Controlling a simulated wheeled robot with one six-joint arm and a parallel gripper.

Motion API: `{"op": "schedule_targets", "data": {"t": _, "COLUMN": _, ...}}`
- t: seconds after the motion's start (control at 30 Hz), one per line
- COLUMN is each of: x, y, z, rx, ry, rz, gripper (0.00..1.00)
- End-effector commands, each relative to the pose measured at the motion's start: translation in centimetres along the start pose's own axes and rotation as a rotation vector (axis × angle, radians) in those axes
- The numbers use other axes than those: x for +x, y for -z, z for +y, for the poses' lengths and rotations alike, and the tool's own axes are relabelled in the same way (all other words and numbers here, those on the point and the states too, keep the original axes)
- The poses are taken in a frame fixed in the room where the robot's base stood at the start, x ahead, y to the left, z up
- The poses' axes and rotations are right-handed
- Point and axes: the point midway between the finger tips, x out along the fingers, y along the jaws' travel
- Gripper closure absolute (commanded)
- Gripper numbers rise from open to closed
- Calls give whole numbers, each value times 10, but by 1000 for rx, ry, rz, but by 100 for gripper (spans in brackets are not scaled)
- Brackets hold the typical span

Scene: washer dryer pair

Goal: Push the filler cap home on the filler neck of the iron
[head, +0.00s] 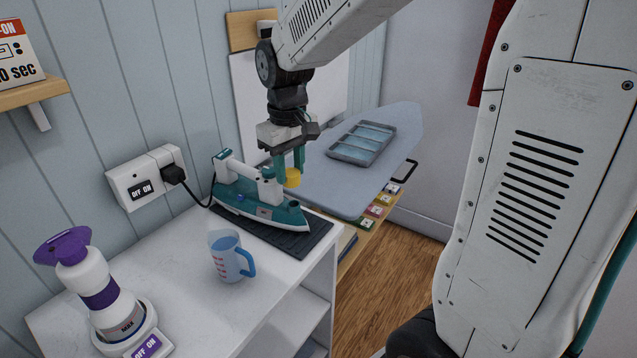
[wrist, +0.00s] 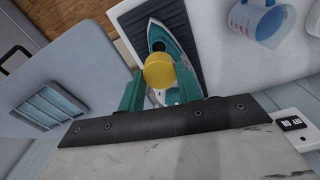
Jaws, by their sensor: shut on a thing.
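The iron (head: 262,203), teal and white, rests on a dark ribbed mat (head: 315,232) on the white counter. My gripper (head: 291,174) is above the front part of the iron, its teal fingers pointing down and shut on the yellow filler cap (head: 292,178). In the wrist view the yellow cap (wrist: 159,71) sits between the fingertips, with the iron (wrist: 172,45) below it.
A measuring jug (head: 230,257) with blue water stands in front of the iron. A purple and white appliance (head: 98,290) is at the front left. A wall socket (head: 147,182) holds the iron's plug. An ironing board (head: 335,185) with a tray (head: 362,143) lies behind to the right.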

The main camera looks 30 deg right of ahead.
Motion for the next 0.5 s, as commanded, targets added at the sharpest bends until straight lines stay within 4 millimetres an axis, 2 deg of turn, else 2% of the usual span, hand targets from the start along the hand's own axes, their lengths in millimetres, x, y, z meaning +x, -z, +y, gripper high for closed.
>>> {"op": "schedule_targets", "data": {"t": 0.07, "x": -6, "y": 0, "z": 0, "rx": 12, "ry": 3, "rz": -13, "gripper": 87}}
{"op": "schedule_targets", "data": {"t": 0.5, "x": -4, "y": -3, "z": 0, "rx": 21, "ry": 6, "rz": -24, "gripper": 87}}
